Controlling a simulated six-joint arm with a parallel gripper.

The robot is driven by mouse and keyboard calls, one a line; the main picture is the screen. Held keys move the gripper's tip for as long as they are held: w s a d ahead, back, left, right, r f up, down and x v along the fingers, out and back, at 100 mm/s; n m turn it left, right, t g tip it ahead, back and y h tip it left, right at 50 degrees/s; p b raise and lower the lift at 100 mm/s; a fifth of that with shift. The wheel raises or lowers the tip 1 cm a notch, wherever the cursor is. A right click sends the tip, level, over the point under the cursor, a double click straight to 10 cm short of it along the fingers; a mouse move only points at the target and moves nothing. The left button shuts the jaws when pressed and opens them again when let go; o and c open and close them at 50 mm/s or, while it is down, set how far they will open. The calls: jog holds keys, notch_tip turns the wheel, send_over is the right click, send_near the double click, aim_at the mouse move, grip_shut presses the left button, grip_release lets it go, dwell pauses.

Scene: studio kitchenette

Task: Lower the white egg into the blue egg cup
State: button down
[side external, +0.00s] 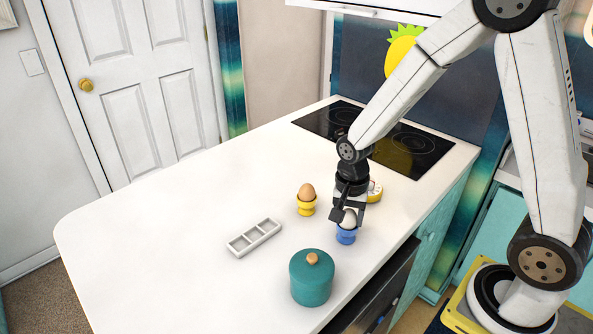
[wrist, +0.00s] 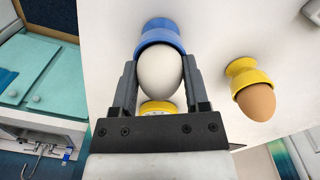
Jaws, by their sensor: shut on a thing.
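The white egg (side external: 349,218) is between the fingers of my gripper (side external: 348,214), which is shut on it. In the wrist view the white egg (wrist: 160,72) sits between the two dark fingers of my gripper (wrist: 158,85). The blue egg cup (side external: 346,236) stands upright on the counter directly under the egg. In the wrist view the blue egg cup (wrist: 160,32) shows just beyond the egg, its rim partly covered by it. The egg's lower end appears at the cup's rim; I cannot tell whether it rests in the cup.
A yellow egg cup (side external: 306,207) with a brown egg (side external: 307,191) stands to the left. A yellow round thing (side external: 375,191) is behind my gripper. A grey divided tray (side external: 254,237) and a teal lidded pot (side external: 311,281) are nearer the front. The counter's left side is clear.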

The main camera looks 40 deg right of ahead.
aim_at(349, 210)
grip_release()
jog(key=shift+r, duration=0.1)
jog(key=shift+w+r, duration=0.1)
jog(key=shift+r, duration=3.7)
jog(key=s+a+f+n+t, duration=0.2)
jog(key=s+n, duration=0.3)
jog(key=n, duration=0.7)
jog(key=shift+s+f+t, duration=0.35)
jog(key=shift+f+t, duration=0.05)
